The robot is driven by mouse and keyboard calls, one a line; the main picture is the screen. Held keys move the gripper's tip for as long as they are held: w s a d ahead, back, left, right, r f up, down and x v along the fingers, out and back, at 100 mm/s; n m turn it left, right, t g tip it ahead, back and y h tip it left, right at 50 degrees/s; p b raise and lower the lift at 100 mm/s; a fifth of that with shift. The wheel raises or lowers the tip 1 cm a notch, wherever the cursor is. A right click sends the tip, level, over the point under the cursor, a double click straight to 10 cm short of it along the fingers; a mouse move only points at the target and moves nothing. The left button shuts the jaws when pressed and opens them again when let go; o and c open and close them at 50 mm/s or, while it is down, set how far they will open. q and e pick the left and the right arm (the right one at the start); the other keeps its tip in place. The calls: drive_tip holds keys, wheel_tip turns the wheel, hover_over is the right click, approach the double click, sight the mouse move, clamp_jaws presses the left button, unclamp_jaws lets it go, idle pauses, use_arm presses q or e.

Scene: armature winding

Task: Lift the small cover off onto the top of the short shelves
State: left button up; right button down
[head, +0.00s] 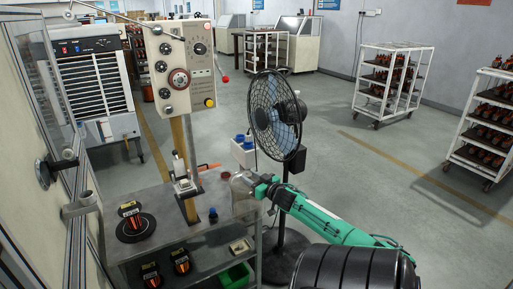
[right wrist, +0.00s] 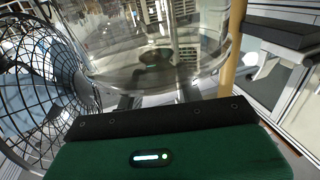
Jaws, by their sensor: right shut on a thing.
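A clear, rounded cover (head: 243,188) is at the end of my right arm in the head view, over the right end of the grey bench. My right gripper (head: 257,186) is shut on it from the right side. In the right wrist view the see-through wall of the cover (right wrist: 150,72) fills the upper middle, right in front of the gripper (right wrist: 155,99). Whether its lower edge touches anything below is unclear. The grey bench (head: 160,196) has a lower shelf level. I cannot tell for sure which piece is the short shelves. My left gripper is out of view.
A black standing fan (head: 272,115) is close behind my right arm; its cage (right wrist: 40,85) is near in the right wrist view. A green bin (head: 236,276) is below.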

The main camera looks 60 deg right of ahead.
use_arm(q)
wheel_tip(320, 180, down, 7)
drive_tip(key=b, duration=0.7)
use_arm(e)
drive_tip(key=w+d, duration=0.1)
drive_tip(key=w, duration=0.1)
drive_tip(key=w+d+f, duration=0.1)
drive_tip(key=w+d, duration=0.1)
drive_tip(key=w, duration=0.1)
drive_tip(key=w+d, duration=0.2)
drive_tip(key=w, duration=0.1)
drive_tip(key=shift+w+f, duration=0.1)
drive_tip(key=shift+f, duration=0.15)
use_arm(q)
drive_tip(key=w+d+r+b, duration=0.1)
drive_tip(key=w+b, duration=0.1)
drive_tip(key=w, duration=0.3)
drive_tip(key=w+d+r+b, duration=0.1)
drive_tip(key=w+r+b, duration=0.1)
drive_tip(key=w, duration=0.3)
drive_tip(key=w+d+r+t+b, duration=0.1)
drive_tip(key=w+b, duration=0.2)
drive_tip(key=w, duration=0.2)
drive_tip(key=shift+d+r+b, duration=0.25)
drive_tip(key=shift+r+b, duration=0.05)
use_arm(e)
drive_tip(key=w+d, duration=0.4)
drive_tip(key=w, duration=0.3)
drive_tip(key=shift+d+f, duration=0.2)
drive_tip(key=shift+f, duration=0.1)
